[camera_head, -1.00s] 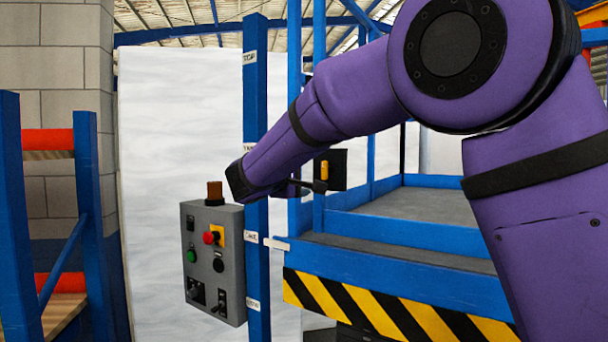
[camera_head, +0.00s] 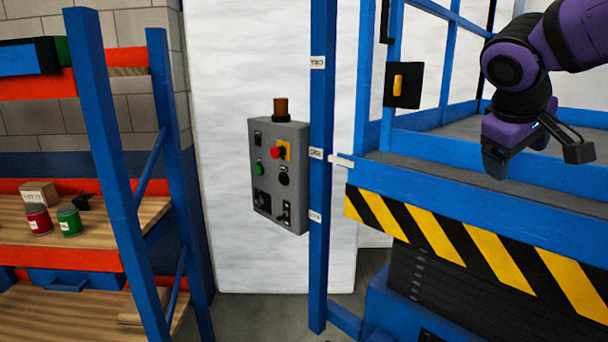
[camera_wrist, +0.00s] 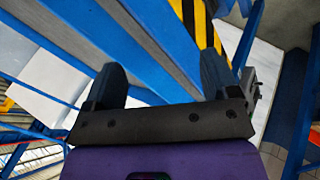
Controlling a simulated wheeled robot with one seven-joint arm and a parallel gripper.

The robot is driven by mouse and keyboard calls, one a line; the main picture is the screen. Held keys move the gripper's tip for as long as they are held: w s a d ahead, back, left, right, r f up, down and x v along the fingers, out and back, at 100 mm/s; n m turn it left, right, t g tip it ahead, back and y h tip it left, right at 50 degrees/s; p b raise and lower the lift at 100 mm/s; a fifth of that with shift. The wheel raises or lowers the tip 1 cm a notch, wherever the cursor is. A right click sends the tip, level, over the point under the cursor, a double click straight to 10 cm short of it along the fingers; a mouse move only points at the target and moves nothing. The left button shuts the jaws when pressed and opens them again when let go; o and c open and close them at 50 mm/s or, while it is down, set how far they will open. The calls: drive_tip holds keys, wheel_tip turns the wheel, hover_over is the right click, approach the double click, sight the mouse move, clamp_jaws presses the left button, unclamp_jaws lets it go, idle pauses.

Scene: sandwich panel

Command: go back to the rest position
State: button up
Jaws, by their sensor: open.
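My gripper (camera_head: 537,152) hangs from the purple arm at the upper right of the head view, in front of the blue lift platform (camera_head: 450,178). Its fingers are apart with nothing between them. In the wrist view my gripper (camera_wrist: 160,82) also shows two separated dark fingers, with blue beams and a yellow-black stripe (camera_wrist: 197,20) beyond them. The gripper is well to the right of the grey control panel (camera_head: 280,178) and apart from it.
The panel, with red and green buttons and an amber lamp (camera_head: 281,108), is mounted beside a blue post (camera_head: 320,250). A shelf rack (camera_head: 100,130) with a red can (camera_head: 38,219) and a green can (camera_head: 69,221) stands left. A yellow-handled black box (camera_head: 402,86) is on the platform frame.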

drive_tip(key=s+a+f+m+y, duration=0.1)
drive_tip(key=s+a+f+y, duration=0.1)
drive_tip(key=s, duration=0.6)
drive_tip(key=s+a+f+m+y, duration=0.2)
drive_tip(key=s+f+y, duration=0.1)
drive_tip(key=s, duration=0.6)
drive_tip(key=shift+f+t, duration=0.4)
drive_tip(key=shift+f, duration=0.1)
drive_tip(key=shift+s, duration=0.1)
